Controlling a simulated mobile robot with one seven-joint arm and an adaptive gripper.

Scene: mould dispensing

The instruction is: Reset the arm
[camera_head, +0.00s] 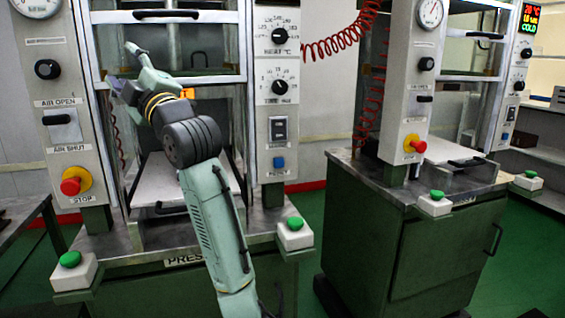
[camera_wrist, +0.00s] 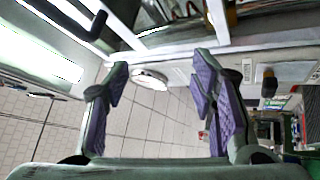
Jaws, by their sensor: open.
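My arm reaches up in front of the left press (camera_head: 95,160) in the head view. My gripper (camera_head: 122,66) is at the upper left of the press opening, near the glass door frame. In the wrist view my gripper (camera_wrist: 160,85) has its two purple-padded fingers spread wide apart, with nothing between them. Behind the fingers are a tiled surface, a round white dial (camera_wrist: 150,79) and part of the press frame. I cannot tell the exact gap between my gripper and the press door.
A second press (camera_head: 410,210) stands to the right on a green cabinet, with a red coiled hose (camera_head: 345,42) between the presses. Green-button boxes (camera_head: 294,233) and (camera_head: 76,270) sit at the left press's front corners. The green floor (camera_head: 300,255) is clear between the presses.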

